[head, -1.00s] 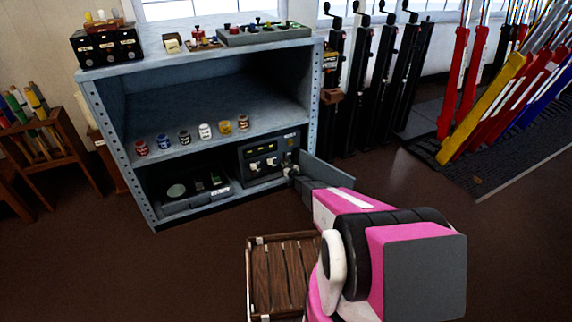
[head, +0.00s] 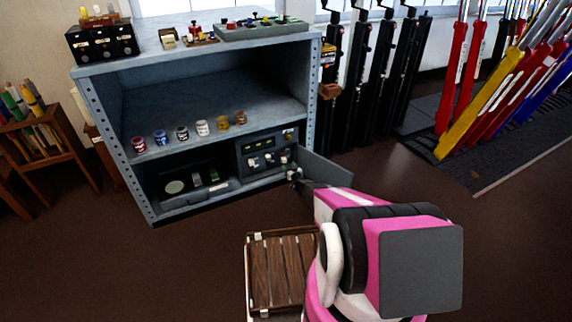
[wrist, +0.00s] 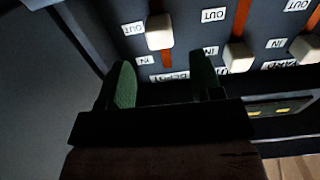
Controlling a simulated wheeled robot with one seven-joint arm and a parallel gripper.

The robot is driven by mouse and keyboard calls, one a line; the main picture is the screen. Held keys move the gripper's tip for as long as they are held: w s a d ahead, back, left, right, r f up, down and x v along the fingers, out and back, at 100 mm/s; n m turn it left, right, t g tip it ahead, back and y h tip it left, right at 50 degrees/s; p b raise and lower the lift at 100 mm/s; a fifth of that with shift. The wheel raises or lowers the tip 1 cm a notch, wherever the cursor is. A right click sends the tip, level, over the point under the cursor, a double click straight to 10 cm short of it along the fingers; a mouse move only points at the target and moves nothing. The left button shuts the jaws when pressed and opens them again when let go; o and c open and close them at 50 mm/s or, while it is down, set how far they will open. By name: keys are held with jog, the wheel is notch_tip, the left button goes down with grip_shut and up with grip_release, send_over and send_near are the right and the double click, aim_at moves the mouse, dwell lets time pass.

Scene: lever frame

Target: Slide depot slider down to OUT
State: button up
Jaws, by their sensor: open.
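The depot slider's pale knob (wrist: 159,31) sits in an orange slot in the wrist view, where the labels appear upside down. It is level with the OUT label (wrist: 132,28); the IN label (wrist: 145,60) lies nearer my gripper, above the DEPOT label (wrist: 175,76). My gripper (wrist: 162,75) is open, its two green-padded fingers apart and empty. The knob is beyond the fingertips, roughly in line with the gap, and appears apart from them. In the head view, the dark slider box (head: 262,152) stands in the lower shelf bay, with my gripper (head: 295,175) at its right front.
Two other pale knobs (wrist: 238,55) sit beside their IN labels. An open grey door panel (head: 327,170) stands right of the box, close to my gripper. A wooden slatted crate (head: 281,270) is on the floor. Several jars (head: 202,128) stand on the shelf above.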

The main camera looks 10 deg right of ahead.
jog(key=shift+v, duration=1.8)
